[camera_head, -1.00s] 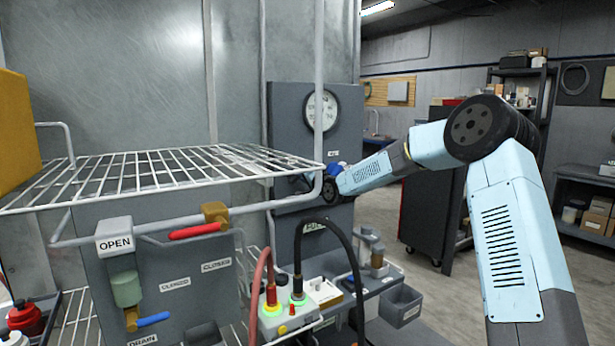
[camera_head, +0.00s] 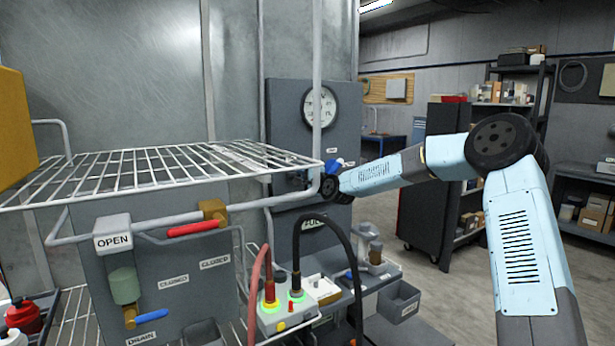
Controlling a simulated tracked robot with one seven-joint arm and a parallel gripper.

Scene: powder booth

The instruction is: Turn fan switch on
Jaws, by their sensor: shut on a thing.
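My arm reaches in from the right to a dark grey panel (camera_head: 288,115) with a round white gauge (camera_head: 320,106). My gripper (camera_head: 313,184) is at the front of this panel, below the gauge and partly behind the wire shelf's corner and a pale upright bar. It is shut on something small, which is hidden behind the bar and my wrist. A small white label (camera_head: 308,152) is on the panel just above it. A blue and white part shows just above my wrist. I cannot make out the fan switch itself or its position.
A wire shelf (camera_head: 120,182) and its rail stand in front at left. Below are a valve panel with a red handle (camera_head: 192,229), a blue handle (camera_head: 152,316) and an OPEN tag. A cable box (camera_head: 284,314) with red and black cables stands below my wrist.

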